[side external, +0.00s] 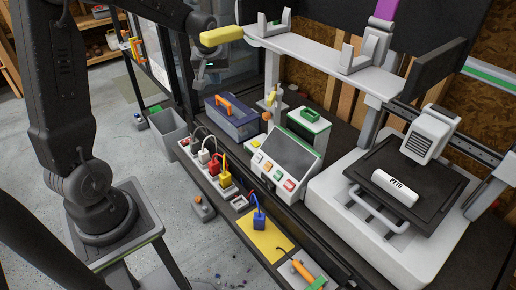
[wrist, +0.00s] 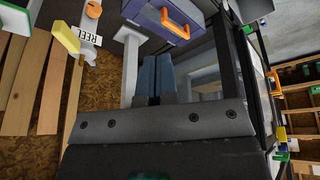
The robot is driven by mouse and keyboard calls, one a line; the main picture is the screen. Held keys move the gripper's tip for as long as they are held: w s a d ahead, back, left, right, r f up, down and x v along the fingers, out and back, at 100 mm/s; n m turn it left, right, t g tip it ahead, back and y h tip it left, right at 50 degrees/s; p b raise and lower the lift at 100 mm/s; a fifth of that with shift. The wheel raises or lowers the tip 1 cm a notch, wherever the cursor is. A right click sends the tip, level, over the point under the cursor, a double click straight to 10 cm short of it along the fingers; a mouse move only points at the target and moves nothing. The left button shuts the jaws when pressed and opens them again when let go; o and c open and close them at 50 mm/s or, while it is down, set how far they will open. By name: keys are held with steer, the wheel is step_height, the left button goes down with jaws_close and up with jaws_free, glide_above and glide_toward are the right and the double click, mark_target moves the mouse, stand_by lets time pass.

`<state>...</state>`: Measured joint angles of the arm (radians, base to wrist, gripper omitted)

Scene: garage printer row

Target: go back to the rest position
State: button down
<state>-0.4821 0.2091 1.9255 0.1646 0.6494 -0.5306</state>
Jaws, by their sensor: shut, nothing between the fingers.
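My gripper (wrist: 153,78) shows in the wrist view with its two dark blue-grey fingers side by side and closed, nothing between them. In the side external view my arm rises at the left and reaches across the top, with its dark wrist end high above the back of the bench. My gripper appears clear of the things on the bench.
A blue toolbox with an orange handle (side external: 228,112), a power strip with coloured plugs (side external: 212,165), a control panel (side external: 288,160) and a printer (side external: 385,190) holding a white PETG cylinder (side external: 394,187) stand below. A grey bin (side external: 170,130) stands left.

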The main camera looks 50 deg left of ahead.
steer(key=s+d+r+m+t+h, duration=0.1)
steer(key=s+d+r+m, duration=0.25)
steer(key=d, duration=0.35)
steer(key=s+d+r+m, duration=0.2)
steer(key=s+d+r, duration=0.25)
steer(key=d, duration=0.25)
steer(key=s+d+m+t+h, duration=0.1)
steer(key=s+d+m+h, duration=0.1)
steer(key=s+d+m, duration=0.3)
steer(key=s+d, duration=0.3)
steer(key=s, duration=0.3)
steer(key=shift+s+d, duration=0.2)
steer(key=shift+s, duration=0.2)
